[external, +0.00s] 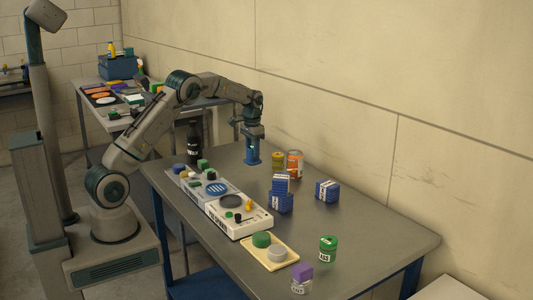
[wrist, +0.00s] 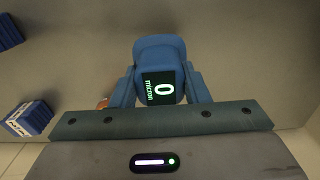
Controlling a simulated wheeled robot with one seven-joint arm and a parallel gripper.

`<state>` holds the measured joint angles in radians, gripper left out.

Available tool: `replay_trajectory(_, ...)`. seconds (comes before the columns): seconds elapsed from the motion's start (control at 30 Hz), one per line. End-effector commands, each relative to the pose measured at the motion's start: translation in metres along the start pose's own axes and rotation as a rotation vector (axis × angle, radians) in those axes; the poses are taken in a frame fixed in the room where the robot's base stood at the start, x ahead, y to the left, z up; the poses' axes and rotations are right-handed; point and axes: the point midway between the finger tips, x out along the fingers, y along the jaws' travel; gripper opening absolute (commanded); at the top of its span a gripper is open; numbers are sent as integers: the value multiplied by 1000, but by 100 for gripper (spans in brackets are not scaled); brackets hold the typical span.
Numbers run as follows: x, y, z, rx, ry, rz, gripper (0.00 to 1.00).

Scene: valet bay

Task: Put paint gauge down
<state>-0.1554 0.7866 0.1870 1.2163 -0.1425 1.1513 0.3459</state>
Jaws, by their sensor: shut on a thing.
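The paint gauge (wrist: 160,52) is blue with a dark display reading "0 micron". My gripper (wrist: 160,90) is shut on it, with a blue finger on each side. In the external view the gauge (external: 252,157) hangs upright below my gripper (external: 252,146), over the back part of the grey table (external: 340,222). Its lower end is at or just above the tabletop; I cannot tell whether it touches.
An amber jar (external: 278,160) and an orange can (external: 295,164) stand just right of the gauge. Blue boxes (external: 281,202) (external: 327,191) are nearer the front. A white tray unit (external: 222,222) lines the left edge. The right tabletop is mostly clear.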

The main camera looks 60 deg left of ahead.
Motion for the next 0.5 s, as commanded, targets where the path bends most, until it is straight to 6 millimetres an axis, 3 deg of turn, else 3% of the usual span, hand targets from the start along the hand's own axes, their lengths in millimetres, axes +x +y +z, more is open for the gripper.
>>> replay_trajectory(0.2, 15, -26, -7, 0, 0, 1, 17)
replay_trajectory(0.37, 24, -28, -8, 1, 0, 1, 17)
replay_trajectory(0.5, 43, -28, -7, 1, -4, 2, 17)
